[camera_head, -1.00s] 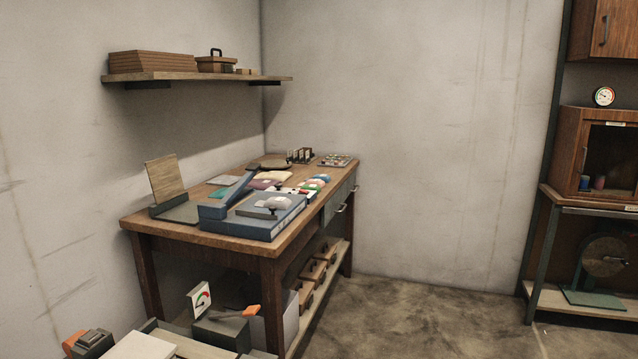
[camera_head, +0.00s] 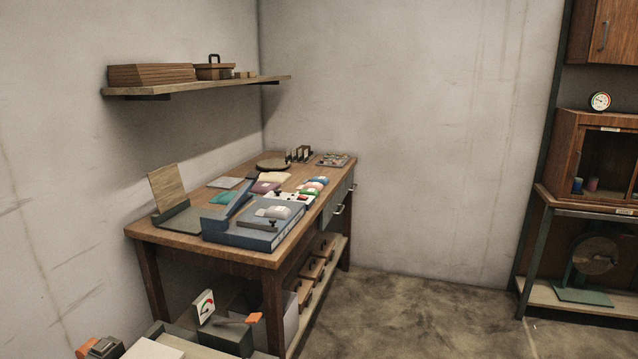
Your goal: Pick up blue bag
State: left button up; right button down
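On the wooden workbench (camera_head: 165,236) lies a row of small pouches with coloured ends. One near the far end has a blue end (camera_head: 319,180). A flat teal packet (camera_head: 222,198) lies farther left, beside a flat pale one. Which of these is the blue bag I cannot tell at this size. The large blue-grey case or board (camera_head: 240,238) on the near end carries a whitish pouch (camera_head: 272,212).
A wall shelf (camera_head: 200,86) with boxes hangs above the bench. A cabinet (camera_head: 565,150) and reel rack stand at the right. The floor (camera_head: 420,315) between is clear.

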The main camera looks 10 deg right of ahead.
aim_at(324, 181)
jog(key=i+l+z, duration=0.65)
jog(key=i+z, duration=0.15)
jog(key=i, duration=0.45)
jog(key=i+z, duration=0.25)
jog(key=i, duration=0.45)
jog(key=i+u, duration=0.2)
jog(key=i, duration=0.25)
jog(key=i+l+u, duration=0.2)
jog(key=i, duration=0.25)
jog(key=i+l+u, duration=0.2)
jog(key=i, duration=0.25)
jog(key=i+l+u, duration=0.15)
jog(key=i+u, duration=0.25)
jog(key=i+l+u, duration=0.15)
jog(key=u, duration=0.2)
jog(key=i+l+u, duration=0.2)
jog(key=l+u, duration=0.2)
jog(key=i+l+u, duration=0.2)
jog(key=l+u, duration=0.2)
jog(key=i+l+u, duration=0.2)
jog(key=l, duration=0.3)
jog(key=l+u, duration=0.15)
jog(key=l, duration=0.3)
